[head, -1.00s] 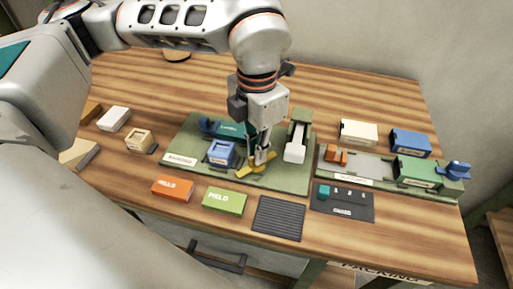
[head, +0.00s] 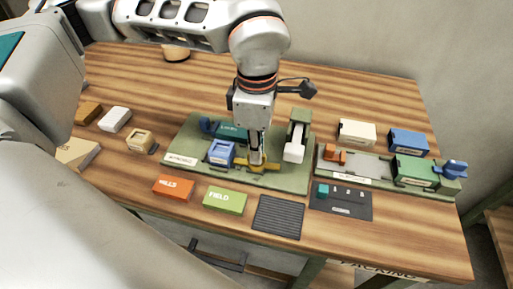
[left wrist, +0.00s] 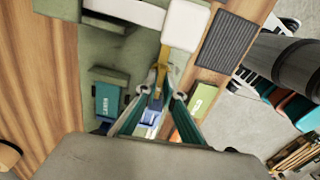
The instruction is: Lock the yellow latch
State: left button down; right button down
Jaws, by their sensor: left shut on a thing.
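The yellow latch (head: 268,168) sits on the green base plate (head: 292,180), at its front middle, right of a blue block (head: 221,153). It lies nearly level across the picture. My left gripper (head: 256,159) points down onto the latch and is shut on it, hiding part of it. In the left wrist view the latch (left wrist: 162,68) shows between the fingertips, close to a white block (left wrist: 186,25). The blue block (left wrist: 150,117) lies partly behind the fingers there. My right gripper is in no view.
A white-ended lever (head: 294,152) stands close right of the gripper. A second fixture with a green block (head: 414,171) lies further right. Orange (head: 174,188) and lime (head: 225,201) blocks and a ribbed black pad (head: 279,217) lie in front.

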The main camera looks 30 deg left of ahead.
pick_arm(q)
jog(key=shift+m, duration=0.6)
jog(key=c, duration=2.2)
grip_release()
jog(key=shift+o, duration=0.2)
notch_tip(320, 180, up, 12)
